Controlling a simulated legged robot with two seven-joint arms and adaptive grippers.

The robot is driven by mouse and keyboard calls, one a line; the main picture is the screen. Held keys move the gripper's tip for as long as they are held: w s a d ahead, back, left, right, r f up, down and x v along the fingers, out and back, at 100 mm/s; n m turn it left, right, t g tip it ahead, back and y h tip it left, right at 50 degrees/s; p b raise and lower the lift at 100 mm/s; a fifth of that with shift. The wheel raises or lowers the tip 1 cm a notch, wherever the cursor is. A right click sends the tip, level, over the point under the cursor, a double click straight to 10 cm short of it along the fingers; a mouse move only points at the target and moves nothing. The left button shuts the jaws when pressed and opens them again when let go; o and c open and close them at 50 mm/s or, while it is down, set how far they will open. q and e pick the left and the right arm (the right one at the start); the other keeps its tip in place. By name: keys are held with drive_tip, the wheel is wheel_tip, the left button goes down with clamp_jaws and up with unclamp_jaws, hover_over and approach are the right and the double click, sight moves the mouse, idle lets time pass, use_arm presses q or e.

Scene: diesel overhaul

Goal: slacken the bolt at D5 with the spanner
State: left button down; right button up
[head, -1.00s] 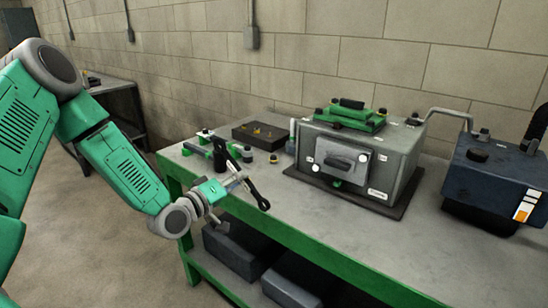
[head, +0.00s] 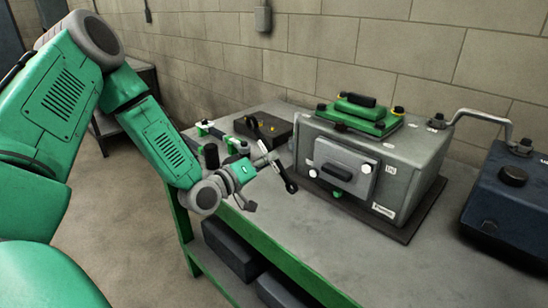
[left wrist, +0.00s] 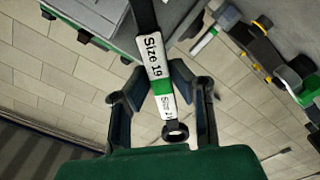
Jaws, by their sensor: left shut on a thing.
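My left gripper (head: 240,178) is shut on the spanner (head: 275,163) and holds it above the front left part of the green-framed bench. The spanner has dark ends and a pale, green-banded handle. In the left wrist view, the spanner (left wrist: 161,75) lies between the fingers of the left gripper (left wrist: 162,88), with "Size 19" on its handle. The grey engine box (head: 415,160) stands to the right of the spanner, apart from it. Its front cover (head: 345,172) carries pale bolt heads (head: 313,173) and a dark handle. The small labels are too blurred to read D5 surely. My right gripper is out of view.
A dark tray (head: 268,128) with yellow pieces lies behind my left gripper. A dark blue box (head: 510,200) stands at the right, with a grey pipe (head: 485,116) running towards it. The bench top (head: 310,225) is clear in front of the engine box.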

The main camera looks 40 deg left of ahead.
use_arm(q)
drive_tip(key=w+d+r+m, duration=0.1)
drive_tip(key=w+d+m, duration=0.1)
drive_tip(key=m, duration=0.1)
drive_tip(key=w+d+r+m, duration=0.1)
drive_tip(key=d+m, duration=0.2)
drive_tip(key=w+d+r+m+b, duration=0.1)
drive_tip(key=w+d+m, duration=0.1)
drive_tip(key=d+m, duration=0.1)
drive_tip(key=shift+w+r+m, duration=0.35)
drive_tip(key=shift+r+m, duration=0.05)
drive_tip(key=shift+s, duration=0.15)
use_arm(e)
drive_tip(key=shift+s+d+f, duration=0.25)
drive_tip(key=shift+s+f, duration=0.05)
use_arm(q)
drive_tip(key=shift+d+r, duration=0.15)
drive_tip(key=shift+d, duration=0.15)
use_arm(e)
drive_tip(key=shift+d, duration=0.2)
use_arm(q)
drive_tip(key=shift+a, duration=0.45)
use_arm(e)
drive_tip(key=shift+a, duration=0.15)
